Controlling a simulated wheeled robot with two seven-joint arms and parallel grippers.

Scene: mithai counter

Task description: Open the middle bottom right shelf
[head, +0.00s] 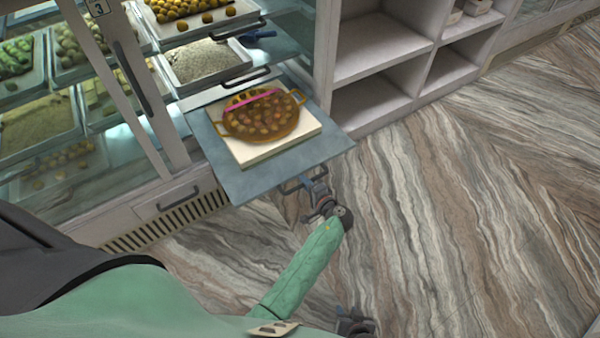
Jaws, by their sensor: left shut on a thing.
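The bottom right shelf (230,188) of the sweets cabinet is pulled well out over the floor, a grey-blue panel with a dark handle (290,187) on its front edge. My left gripper (311,190) is at that front edge, shut on the handle; its fingers are small and partly hidden. On the shelf is a cream board (262,153) bearing a round brown two-handled pan (237,126) of sweets, with a pink strip-like utensil (250,101) across it. My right gripper (355,322) is low in the view, apart from the shelf; its jaws are not clear.
Upper shelves hold a tray of yellow sweets (246,9) and a tray of pale crumbs (160,71). A low drawer (165,203) with a handle is below the glass at left. White cubby shelving (385,60) stands to the right. The marbled floor (470,210) at right is clear.

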